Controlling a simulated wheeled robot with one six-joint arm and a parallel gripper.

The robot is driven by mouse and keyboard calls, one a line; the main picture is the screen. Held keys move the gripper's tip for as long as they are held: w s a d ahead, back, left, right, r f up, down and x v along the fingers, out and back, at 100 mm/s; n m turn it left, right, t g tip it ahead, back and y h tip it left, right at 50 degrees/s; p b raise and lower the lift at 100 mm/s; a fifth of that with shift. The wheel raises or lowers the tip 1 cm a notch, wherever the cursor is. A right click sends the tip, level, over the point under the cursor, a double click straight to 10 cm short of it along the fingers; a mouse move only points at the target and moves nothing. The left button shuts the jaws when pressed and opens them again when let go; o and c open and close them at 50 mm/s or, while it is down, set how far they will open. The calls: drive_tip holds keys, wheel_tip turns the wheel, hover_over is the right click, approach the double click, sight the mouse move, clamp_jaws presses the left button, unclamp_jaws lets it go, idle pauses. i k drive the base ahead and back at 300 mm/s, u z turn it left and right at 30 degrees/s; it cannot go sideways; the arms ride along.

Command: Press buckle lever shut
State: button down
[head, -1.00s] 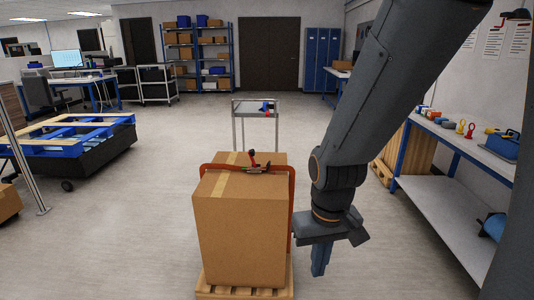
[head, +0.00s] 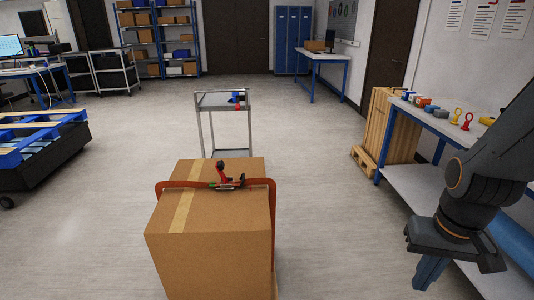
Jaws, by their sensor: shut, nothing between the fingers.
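The buckle (head: 229,184) sits on top of a large cardboard box (head: 209,240), on an orange strap (head: 194,183) that runs across the top and down the sides. Its red lever (head: 222,171) with a dark tip stands raised above the buckle body. My gripper (head: 426,274) hangs at the lower right, well to the right of the box and touching nothing. It points down, and its blue fingers are together and empty.
A small metal trolley (head: 222,104) with blue and red items stands behind the box. A workbench (head: 440,128) with coloured tools runs along the right wall. A blue pallet on a dark cart (head: 40,155) stands at left. Floor between is clear.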

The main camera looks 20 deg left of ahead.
sight(219, 166)
drive_tip(key=z, duration=0.1)
drive_tip(key=i, duration=0.65)
drive_tip(key=u, duration=0.7)
drive_tip(key=i, duration=0.75)
drive_tip(key=u, duration=0.8)
